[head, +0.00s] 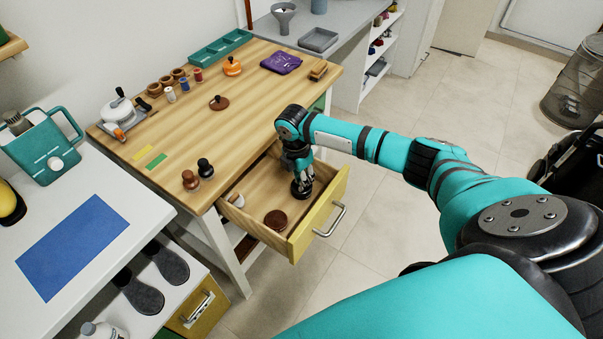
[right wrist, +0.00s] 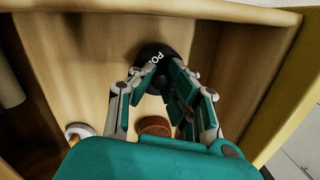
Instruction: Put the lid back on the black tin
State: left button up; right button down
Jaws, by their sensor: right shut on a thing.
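My right gripper (head: 300,176) reaches down into the open drawer (head: 322,208). It is shut on a round black piece (head: 302,192), and its fingers close around a dark knob-like part of it. In the right wrist view, the black piece (right wrist: 157,53) shows a flat dark face with white letters, partly hidden by the fingers of the gripper (right wrist: 160,88). I cannot tell whether it is the lid alone or the lid and tin together, or whether it touches the drawer floor. My left gripper is out of view.
A brown round piece (head: 275,219) and a small white piece (head: 237,200) lie in the drawer. On the wooden table (head: 260,110) are a brown knobbed lid (head: 219,102), black and brown knobbed pieces (head: 205,168), and an orange one (head: 232,66). The drawer walls stand close around my gripper.

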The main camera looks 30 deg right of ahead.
dwell(0.4)
jog(key=c, duration=1.3)
grip_release()
jog(key=shift+o, duration=0.5)
jog(key=o, duration=0.4)
jog(key=shift+r, duration=0.1)
jog(key=shift+r+p, duration=3.4)
jog(key=shift+p, duration=0.4)
